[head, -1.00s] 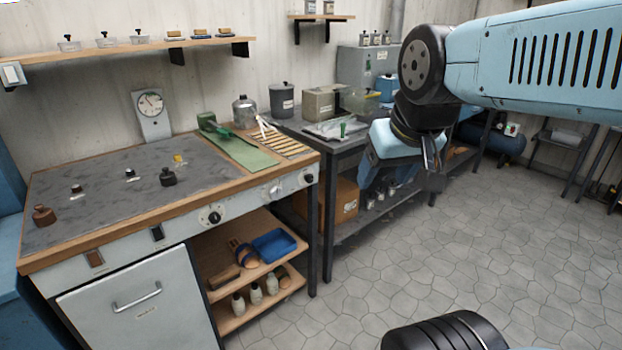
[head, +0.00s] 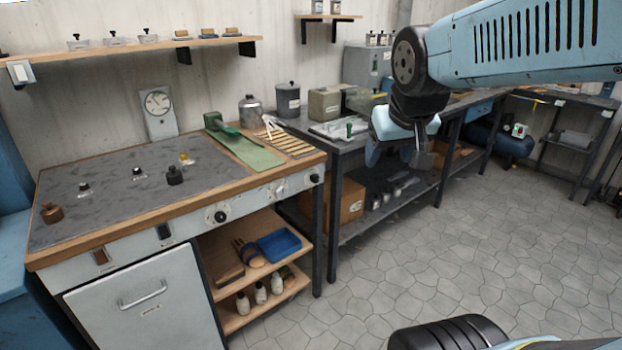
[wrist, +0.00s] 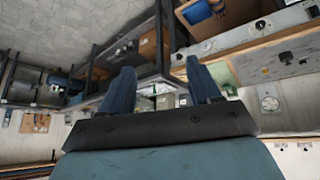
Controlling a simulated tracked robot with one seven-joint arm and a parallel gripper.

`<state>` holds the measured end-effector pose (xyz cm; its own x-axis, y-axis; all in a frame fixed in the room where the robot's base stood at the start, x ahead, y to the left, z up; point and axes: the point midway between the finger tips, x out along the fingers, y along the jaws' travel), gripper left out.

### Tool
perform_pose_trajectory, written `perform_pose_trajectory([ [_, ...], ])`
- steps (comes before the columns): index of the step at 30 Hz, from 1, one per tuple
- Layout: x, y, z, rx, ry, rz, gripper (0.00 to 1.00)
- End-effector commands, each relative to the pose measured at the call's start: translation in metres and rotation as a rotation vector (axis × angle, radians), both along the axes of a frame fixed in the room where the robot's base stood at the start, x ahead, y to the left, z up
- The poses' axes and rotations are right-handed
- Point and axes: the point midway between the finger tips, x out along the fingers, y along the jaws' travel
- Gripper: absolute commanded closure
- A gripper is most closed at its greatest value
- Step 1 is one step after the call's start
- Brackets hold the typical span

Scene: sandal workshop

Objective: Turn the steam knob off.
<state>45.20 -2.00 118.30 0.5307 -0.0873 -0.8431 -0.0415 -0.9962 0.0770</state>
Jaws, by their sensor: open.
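The steel front panel of the workbench carries several controls. A black knob on a pale round plate (head: 221,217) sits mid-panel, a pale knob (head: 279,191) is further right, and a black knob (head: 314,178) is near the right corner. Their labels are too small to read, so I cannot tell which is the steam knob. My gripper (head: 422,160) hangs in the air right of the bench, apart from all knobs. In the wrist view, which is upside down, its two blue fingers (wrist: 163,82) are spread with nothing between them. The mid-panel knob also shows there (wrist: 286,57).
The bench top (head: 110,210) holds small bottles, a green tool and a slatted rack. A gauge (head: 158,107) stands behind. Open shelves (head: 225,292) under the panel hold a blue tray and bottles. A grey table (head: 345,160) adjoins on the right. The stone floor (head: 480,250) is clear.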

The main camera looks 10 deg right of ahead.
Motion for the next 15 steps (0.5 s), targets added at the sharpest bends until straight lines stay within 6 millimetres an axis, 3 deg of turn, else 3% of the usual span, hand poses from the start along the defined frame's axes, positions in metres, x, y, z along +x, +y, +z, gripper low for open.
perform_pose_trajectory([
  [3,0.041,-0.013,0.000,-0.046,-0.038,-0.012,0.38],
  [15,0.172,-0.048,-0.014,-0.148,-0.181,0.022,0.38],
])
